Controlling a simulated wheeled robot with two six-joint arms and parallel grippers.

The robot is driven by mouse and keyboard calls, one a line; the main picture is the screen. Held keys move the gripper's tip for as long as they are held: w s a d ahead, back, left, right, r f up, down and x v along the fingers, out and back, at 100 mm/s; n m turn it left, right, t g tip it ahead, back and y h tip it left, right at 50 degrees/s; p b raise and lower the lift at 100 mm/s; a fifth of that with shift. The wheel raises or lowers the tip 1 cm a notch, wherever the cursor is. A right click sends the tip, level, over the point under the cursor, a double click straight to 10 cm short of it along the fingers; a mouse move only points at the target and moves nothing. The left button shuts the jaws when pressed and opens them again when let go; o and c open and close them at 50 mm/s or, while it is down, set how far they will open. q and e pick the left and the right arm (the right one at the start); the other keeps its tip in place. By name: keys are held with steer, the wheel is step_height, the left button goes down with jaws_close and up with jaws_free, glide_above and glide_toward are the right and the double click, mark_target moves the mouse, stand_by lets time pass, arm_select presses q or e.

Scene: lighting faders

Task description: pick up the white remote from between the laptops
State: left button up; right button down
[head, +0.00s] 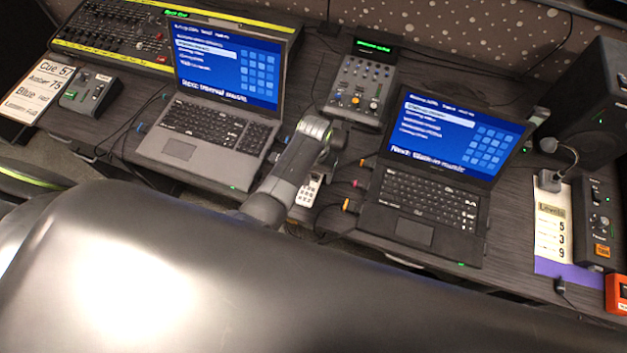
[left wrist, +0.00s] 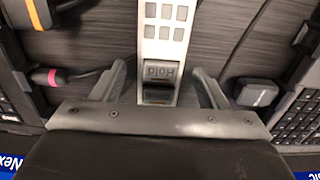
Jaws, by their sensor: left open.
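The white remote (head: 309,190) lies on the dark desk between the two laptops, partly hidden by my left arm in the head view. In the left wrist view the remote (left wrist: 165,42) runs upright in the middle, with grey buttons. My left gripper (left wrist: 161,80) is open, with one finger on each side of the remote and a gap to both. In the head view the left gripper (head: 332,141) is over the desk between the laptops, its fingers mostly hidden. The left laptop (head: 207,128) and right laptop (head: 430,190) are open. My right gripper is out of view.
A small mixer (head: 361,85) stands behind the gap between the laptops. Cables with orange and pink plugs (left wrist: 48,77) lie beside the remote, and a dark block (left wrist: 256,92) is on its other side. A speaker (head: 590,105) stands at the right.

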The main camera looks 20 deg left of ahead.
arm_select(q)
steer(key=shift+c, duration=0.5)
steer(key=c, duration=1.1)
steer(key=shift+o, duration=0.2)
